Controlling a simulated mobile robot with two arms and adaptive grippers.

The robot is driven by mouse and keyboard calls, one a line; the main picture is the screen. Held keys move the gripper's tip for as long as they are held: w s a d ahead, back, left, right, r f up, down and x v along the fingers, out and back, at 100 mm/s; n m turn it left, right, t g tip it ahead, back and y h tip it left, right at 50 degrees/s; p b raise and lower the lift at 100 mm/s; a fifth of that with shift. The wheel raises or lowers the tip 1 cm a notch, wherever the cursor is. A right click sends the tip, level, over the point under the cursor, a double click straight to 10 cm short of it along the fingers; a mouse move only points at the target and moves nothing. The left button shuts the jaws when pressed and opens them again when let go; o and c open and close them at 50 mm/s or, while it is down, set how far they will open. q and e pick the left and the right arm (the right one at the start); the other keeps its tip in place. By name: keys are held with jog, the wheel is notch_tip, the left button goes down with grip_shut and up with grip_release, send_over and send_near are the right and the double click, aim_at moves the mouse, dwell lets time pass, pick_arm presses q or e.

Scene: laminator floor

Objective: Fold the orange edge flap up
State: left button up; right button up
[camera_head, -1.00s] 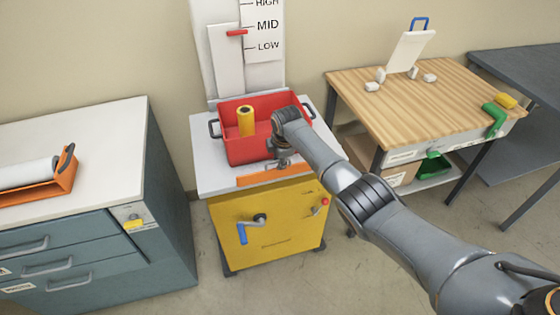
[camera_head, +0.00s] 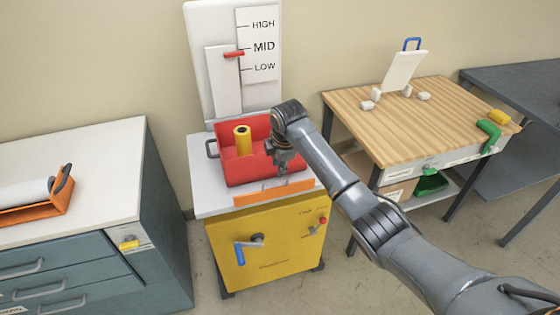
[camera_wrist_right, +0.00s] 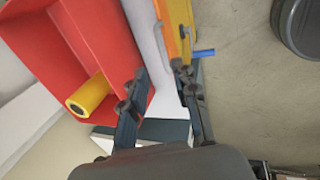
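The orange edge flap (camera_head: 258,196) is a long strip along the front edge of the grey cart top (camera_head: 212,203), above the yellow cabinet front. In the right wrist view, part of the flap (camera_wrist_right: 179,38) shows at top centre, near one fingertip. My right gripper (camera_head: 281,166) hangs over the front part of the red bin, just behind the flap in the picture. In the right wrist view its two fingers (camera_wrist_right: 160,80) are spread, with nothing between them. Whether a finger touches the flap is unclear. My left gripper is out of view.
The red bin (camera_head: 229,173) on the cart holds a yellow roll (camera_head: 243,141). A blue-handled crank (camera_head: 240,254) sticks out of the cabinet front. A white-topped drawer cabinet (camera_head: 90,165) stands left, a wooden table (camera_head: 400,125) right.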

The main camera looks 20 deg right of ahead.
jog(key=shift+v, duration=1.2)
jog(key=s+d+f+m+b, duration=0.1)
jog(key=s+f+m, duration=0.15)
jog(key=f, duration=0.75)
jog(key=s+d+f+m, duration=0.15)
jog(key=s+f, duration=0.25)
jog(key=f, duration=0.7)
jog(key=s+d+f+m+g+b, duration=0.1)
jog(key=s+f+m, duration=0.2)
jog(key=s+f, duration=0.6)
jog(key=s+f+m, duration=0.3)
jog(key=s+f, duration=0.4)
jog(key=f, duration=0.4)
jog(key=s+f+m, duration=0.2)
jog(key=s+f, duration=0.3)
jog(key=s, duration=0.7)
jog(key=s+d+f+m+g+b, duration=0.1)
jog(key=s+f, duration=0.4)
jog(key=s, duration=0.7)
jog(key=s+d+f+m, duration=0.1)
jog(key=s+f+m, duration=0.2)
jog(key=s, duration=0.9)
notch_tip(320, 180, down, 2)
jog(key=shift+s+f, duration=0.1)
jog(key=shift+s, duration=0.2)
jog(key=shift+d, duration=0.15)
